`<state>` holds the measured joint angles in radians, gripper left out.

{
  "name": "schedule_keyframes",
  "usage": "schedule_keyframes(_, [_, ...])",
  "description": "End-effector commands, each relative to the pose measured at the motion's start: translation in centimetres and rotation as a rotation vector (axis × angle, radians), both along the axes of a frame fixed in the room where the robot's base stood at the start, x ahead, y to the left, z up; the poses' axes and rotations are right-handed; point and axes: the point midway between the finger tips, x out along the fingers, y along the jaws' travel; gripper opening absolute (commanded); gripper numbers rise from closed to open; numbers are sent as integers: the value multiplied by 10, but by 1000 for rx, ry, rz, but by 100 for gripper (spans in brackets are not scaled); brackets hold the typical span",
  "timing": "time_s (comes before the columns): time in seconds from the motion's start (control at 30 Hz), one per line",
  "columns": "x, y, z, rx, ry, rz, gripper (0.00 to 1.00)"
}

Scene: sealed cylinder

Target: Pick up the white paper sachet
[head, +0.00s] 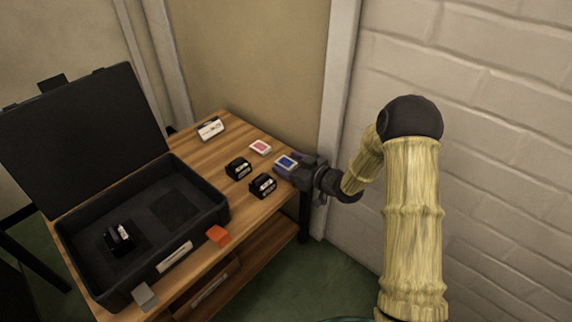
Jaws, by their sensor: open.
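No plain white sachet stands out. Three small, partly white items lie on the wooden table: a white piece with dark print (211,128) at the back, a flat white packet with a pink face (260,148), and a white-edged packet with a blue face (285,162) near the right edge. I cannot tell for certain which is the paper sachet. My gripper (297,169) is open at the table's right edge, right beside the blue-faced packet. Its fingertips are small and dark here, so I cannot tell whether they touch that packet.
Two black blocks (238,168) (263,186) sit left of my gripper. An open black case (218,214) holds another black block (119,238). An orange tag (218,236) is at its front corner. A white brick wall (480,90) stands close on the right.

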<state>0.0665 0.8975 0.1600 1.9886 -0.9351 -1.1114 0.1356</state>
Motion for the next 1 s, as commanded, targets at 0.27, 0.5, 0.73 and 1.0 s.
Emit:
schedule_keyframes(0.27, [0, 0, 0, 0, 0, 0, 29])
schedule_keyframes(0.5, [0, 0, 0, 0, 0, 0, 19])
schedule_keyframes(0.73, [0, 0, 12, 0, -1, 0, 19])
schedule_keyframes(1.0, [0, 0, 61, 0, -1, 0, 19])
